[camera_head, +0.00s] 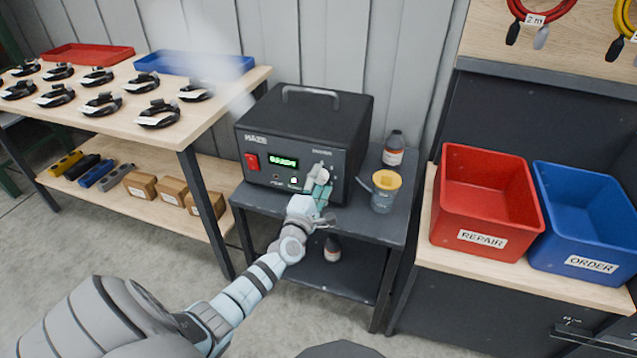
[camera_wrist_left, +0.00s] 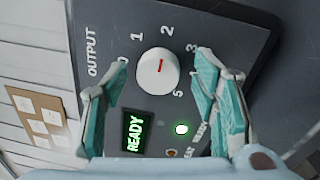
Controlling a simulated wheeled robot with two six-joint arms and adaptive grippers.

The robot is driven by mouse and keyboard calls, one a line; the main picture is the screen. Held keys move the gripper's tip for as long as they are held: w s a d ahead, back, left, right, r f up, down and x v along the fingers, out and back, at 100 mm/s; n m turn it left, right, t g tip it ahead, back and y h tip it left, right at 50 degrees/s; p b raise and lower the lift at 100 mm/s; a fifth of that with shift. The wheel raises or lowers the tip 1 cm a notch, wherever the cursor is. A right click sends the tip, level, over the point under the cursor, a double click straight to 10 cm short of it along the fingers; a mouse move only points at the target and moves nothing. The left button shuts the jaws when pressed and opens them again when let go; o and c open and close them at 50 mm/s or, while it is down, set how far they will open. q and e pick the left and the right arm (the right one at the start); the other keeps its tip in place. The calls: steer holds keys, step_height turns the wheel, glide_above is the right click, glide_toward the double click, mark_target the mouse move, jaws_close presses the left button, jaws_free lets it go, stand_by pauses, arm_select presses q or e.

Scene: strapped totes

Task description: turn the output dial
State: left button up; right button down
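The output dial (camera_wrist_left: 158,75) is a round white knob with a red pointer line, on the dark front panel of the power unit (camera_head: 305,125). In the left wrist view its pointer aims up, roughly toward the 2. Numbers ring it; the 4 is hidden behind a finger. My left gripper (camera_head: 320,186) is at the right part of the panel and largely covers the dial in the head view. In the left wrist view the left gripper (camera_wrist_left: 162,62) is open, its teal fingers apart on either side of the dial. I cannot tell whether they touch it. My right gripper is not in view.
The green display (camera_wrist_left: 135,134) reads READY beside a lit round light (camera_wrist_left: 181,129). A red switch (camera_head: 252,162) is on the panel's left. A yellow-topped cup (camera_head: 384,190) and a bottle (camera_head: 393,148) stand right of the unit. Red (camera_head: 478,248) and blue (camera_head: 545,258) totes are farther right.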

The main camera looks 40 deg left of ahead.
arm_select(q)
steer(key=r+v, duration=0.1)
steer(key=v, duration=1.1)
steer(key=shift+f, duration=0.4)
